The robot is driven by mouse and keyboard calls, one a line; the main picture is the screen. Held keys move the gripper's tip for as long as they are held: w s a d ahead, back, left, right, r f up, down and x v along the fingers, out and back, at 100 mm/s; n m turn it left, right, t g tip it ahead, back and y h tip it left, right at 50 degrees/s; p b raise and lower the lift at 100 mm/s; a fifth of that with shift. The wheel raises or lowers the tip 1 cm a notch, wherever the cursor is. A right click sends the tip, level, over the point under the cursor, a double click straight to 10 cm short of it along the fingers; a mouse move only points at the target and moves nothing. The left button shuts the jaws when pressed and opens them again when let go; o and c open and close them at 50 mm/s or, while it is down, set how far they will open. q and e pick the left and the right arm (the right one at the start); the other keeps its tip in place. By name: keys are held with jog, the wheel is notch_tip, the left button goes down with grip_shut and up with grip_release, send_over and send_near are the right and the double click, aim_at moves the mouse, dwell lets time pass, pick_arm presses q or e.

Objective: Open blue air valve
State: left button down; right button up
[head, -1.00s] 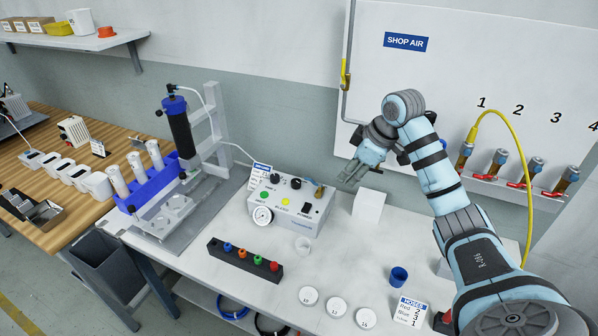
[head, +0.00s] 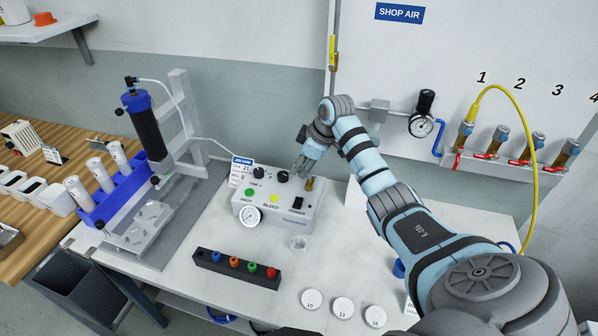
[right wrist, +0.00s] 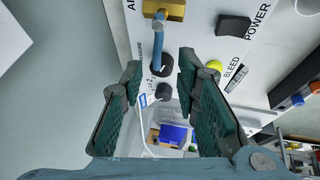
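The blue lever (right wrist: 158,48) of a brass valve (right wrist: 168,10) on top of the grey control box shows in the right wrist view, beside lettering that includes "AIR". The head view shows the brass fitting (head: 309,184) at the box's back right; I cannot make out its lever there. My right gripper (head: 300,168) is above the back of the box, just left of the fitting. In the wrist view its fingers (right wrist: 160,66) are apart and empty, with the lever's end seen between the tips. I cannot tell whether they touch. My left gripper is not in view.
The control box (head: 270,213) has black knobs (head: 283,176), a gauge (head: 249,216) and buttons. The wall has a gauge (head: 421,125), another blue lever (head: 438,138) and several red-handled outlets (head: 498,142). A dark block with coloured knobs (head: 235,267) stands in front.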

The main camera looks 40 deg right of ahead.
jog(key=x, duration=0.3)
jog(key=shift+w, duration=0.2)
jog(key=shift+f, duration=0.15)
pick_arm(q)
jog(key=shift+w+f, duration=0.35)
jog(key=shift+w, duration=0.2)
pick_arm(e)
jog(key=shift+s+d, duration=0.1)
jog(key=shift+s, duration=0.1)
jog(key=shift+c, duration=0.6)
